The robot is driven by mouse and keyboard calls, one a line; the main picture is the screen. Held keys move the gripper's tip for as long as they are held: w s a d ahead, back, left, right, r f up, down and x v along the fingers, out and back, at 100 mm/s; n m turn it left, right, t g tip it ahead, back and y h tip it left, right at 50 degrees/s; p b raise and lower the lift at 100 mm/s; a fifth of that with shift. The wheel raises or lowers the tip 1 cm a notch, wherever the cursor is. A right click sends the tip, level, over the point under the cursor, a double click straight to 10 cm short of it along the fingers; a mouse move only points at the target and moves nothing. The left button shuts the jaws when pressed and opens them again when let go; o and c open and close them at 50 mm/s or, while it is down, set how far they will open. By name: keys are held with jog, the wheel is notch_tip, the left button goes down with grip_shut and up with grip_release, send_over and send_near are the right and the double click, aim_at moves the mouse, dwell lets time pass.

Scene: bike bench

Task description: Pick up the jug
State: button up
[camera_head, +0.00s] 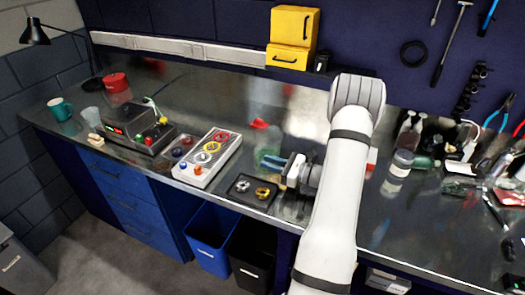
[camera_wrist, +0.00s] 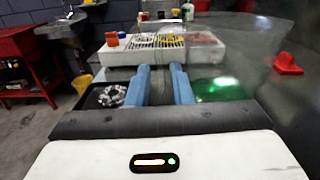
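A clear, see-through vessel with a green tint, which looks like the jug (camera_head: 267,151), stands on the steel bench in the head view, just behind my gripper's fingers. In the wrist view the green-bottomed jug (camera_wrist: 218,88) is right of the right finger, and its clear outline is faint. My gripper (camera_head: 273,162) points left, low over the bench. Its two blue fingers (camera_wrist: 161,70) are apart with a narrow gap, and I see nothing held between them. I cannot tell whether a finger touches the jug.
A black tray with small metal parts (camera_head: 239,189) lies in front of the fingers. A white box with coloured parts (camera_head: 207,157) stands further left. A red object (camera_head: 258,123) lies behind the jug. Bottles and tools crowd the right; the rear bench is fairly clear.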

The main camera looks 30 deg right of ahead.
aim_at(257, 168)
jog(key=p+x, duration=0.2)
jog(key=x, duration=0.3)
jog(key=shift+f, duration=0.1)
jog(key=shift+c, duration=0.3)
grip_shut()
